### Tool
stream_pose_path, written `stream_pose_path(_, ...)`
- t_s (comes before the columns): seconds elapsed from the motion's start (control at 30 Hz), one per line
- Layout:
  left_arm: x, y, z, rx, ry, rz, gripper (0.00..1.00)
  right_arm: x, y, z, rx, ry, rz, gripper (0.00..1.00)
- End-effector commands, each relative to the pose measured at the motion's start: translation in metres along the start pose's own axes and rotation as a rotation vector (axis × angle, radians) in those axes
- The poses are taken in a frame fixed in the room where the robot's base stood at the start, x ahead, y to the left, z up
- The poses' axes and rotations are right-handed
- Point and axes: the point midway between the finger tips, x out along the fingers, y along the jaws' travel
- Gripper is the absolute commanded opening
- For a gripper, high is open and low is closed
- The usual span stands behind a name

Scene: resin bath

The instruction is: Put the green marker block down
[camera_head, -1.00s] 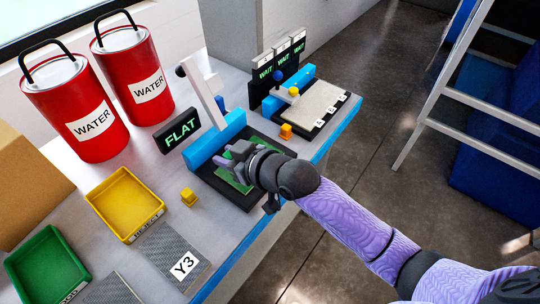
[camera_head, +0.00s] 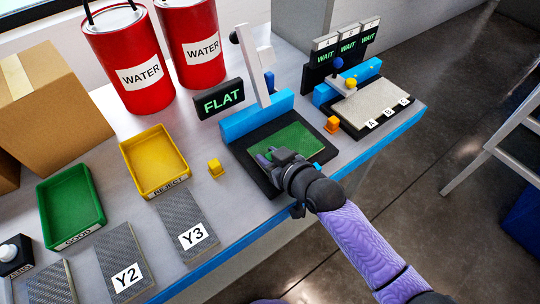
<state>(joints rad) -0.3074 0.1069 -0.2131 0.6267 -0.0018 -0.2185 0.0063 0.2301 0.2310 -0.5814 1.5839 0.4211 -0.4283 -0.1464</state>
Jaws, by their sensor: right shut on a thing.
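My right gripper (camera_head: 268,157) comes in from the lower right and is shut, low over the green panel (camera_head: 298,139) on the black bed of the press. The green marker block cannot be made out clearly: what is in the jaws is mostly hidden by the fingers and blends with the green panel. I cannot tell whether it touches the panel. My left gripper is not in view.
The blue press bar (camera_head: 256,115) and its lever stand behind the panel, beside the FLAT sign (camera_head: 219,99). A yellow block (camera_head: 215,168) and an orange block (camera_head: 332,125) sit at either side. The yellow REJECT tray (camera_head: 181,182) and green GOOD tray (camera_head: 99,225) are left.

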Motion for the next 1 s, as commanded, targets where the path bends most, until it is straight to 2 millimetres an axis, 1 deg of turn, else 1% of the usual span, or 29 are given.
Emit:
stream_pose_path(0.03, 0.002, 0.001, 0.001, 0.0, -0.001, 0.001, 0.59, 0.001, 0.0, 0.003, 0.0, -0.001, 0.0, 0.0)
stream_pose_path(0.07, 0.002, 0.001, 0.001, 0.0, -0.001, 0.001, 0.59, 0.001, 0.0, 0.002, 0.0, -0.001, 0.0, 0.38)
stream_pose_path(0.1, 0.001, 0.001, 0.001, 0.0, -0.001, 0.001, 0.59, 0.001, 0.0, 0.002, 0.0, -0.001, 0.0, 0.47)
stream_pose_path(0.17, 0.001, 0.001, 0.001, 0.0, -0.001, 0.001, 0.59, 0.001, 0.0, 0.002, 0.0, -0.001, 0.0, 0.59)
stream_pose_path(0.2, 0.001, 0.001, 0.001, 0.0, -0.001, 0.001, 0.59, 0.001, 0.0, 0.002, 0.0, -0.001, 0.0, 0.68)
stream_pose_path(0.23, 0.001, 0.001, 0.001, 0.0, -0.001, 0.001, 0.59, 0.001, 0.0, 0.002, 0.0, -0.001, 0.0, 0.69)
stream_pose_path(0.47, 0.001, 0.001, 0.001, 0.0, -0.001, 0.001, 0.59, 0.0, 0.0, 0.001, 0.0, -0.001, 0.0, 0.69)
stream_pose_path(0.57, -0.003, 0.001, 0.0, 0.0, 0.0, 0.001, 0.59, -0.004, 0.0, -0.003, -0.001, 0.0, 0.001, 0.69)
stream_pose_path(0.67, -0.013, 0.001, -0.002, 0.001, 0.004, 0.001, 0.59, -0.021, 0.001, -0.004, -0.002, -0.002, 0.002, 0.69)
stream_pose_path(0.9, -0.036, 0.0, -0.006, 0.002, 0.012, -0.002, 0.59, -0.082, 0.0, -0.004, -0.002, -0.003, 0.0, 0.69)
stream_pose_path(1.0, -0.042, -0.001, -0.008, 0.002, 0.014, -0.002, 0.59, -0.103, 0.0, -0.003, -0.002, -0.004, 0.0, 0.69)
